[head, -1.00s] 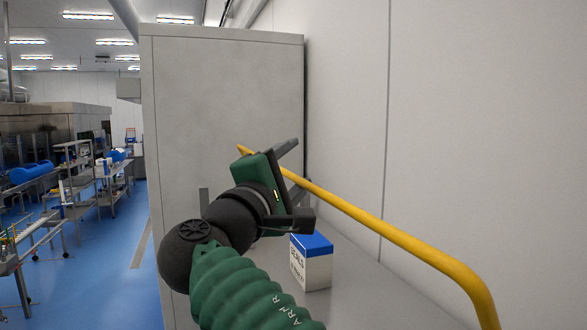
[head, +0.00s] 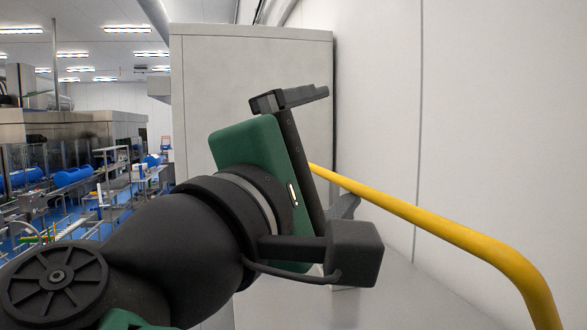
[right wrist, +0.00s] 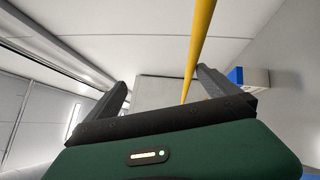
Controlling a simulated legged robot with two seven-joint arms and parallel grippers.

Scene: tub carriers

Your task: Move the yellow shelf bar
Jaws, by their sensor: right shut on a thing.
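The yellow shelf bar (head: 430,222) runs from my right gripper toward the lower right in the head view, where it bends down. My right gripper (head: 318,150) is at its far end, and its green and black body hides that end. In the right wrist view the bar (right wrist: 197,45) passes between the two fingers of the gripper (right wrist: 161,78), close to the right-hand finger. The gripper is shut on the bar, though the exact contact is hard to see. My left gripper is not in view.
A tall grey cabinet (head: 245,75) stands behind the gripper. A pale wall (head: 490,120) runs close along the right, beside the bar. A blue and white box (right wrist: 252,77) shows in the right wrist view. Carts with blue tubs (head: 73,176) stand far left.

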